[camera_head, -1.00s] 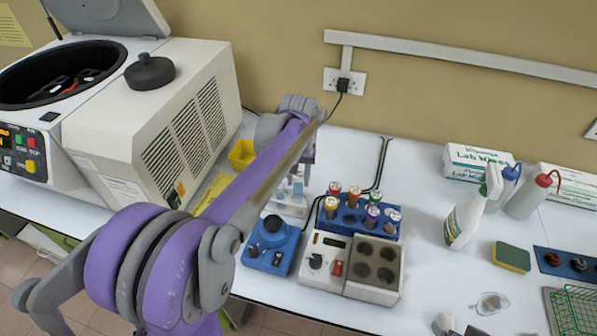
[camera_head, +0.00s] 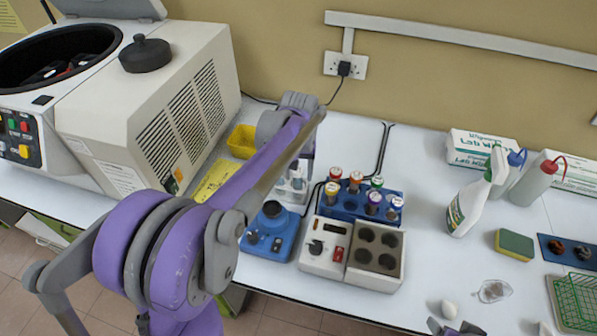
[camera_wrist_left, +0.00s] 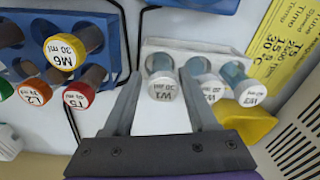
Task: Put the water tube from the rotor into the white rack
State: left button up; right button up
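The white rack (camera_head: 283,193) stands on the bench behind the blue device, partly hidden by my left arm. In the left wrist view, the white rack (camera_wrist_left: 150,125) holds white-capped tubes marked W1 (camera_wrist_left: 162,86), W2 (camera_wrist_left: 211,88) and W3 (camera_wrist_left: 252,95). My left gripper (camera_wrist_left: 160,78) is open above the rack, with one finger on each side of the W1 tube and visible gaps beside its cap. In the head view, my left forearm hides its fingers. The rotor (camera_head: 60,72) sits inside the open centrifuge at the left.
A blue rack (camera_head: 350,203) of coloured-cap tubes and a block with several wells (camera_head: 375,262) stand right of the white rack. A yellow container (camera_head: 242,141) is beside the centrifuge (camera_head: 150,110). A spray bottle (camera_head: 470,205) and a sponge (camera_head: 514,245) are at right.

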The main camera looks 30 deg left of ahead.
pick_arm(q)
jog(key=shift+o, duration=0.9)
jog(key=r, duration=1)
jog(key=shift+s+d+r, duration=0.15)
jog(key=shift+s+r, duration=0.1)
jog(key=shift+r, duration=0.15)
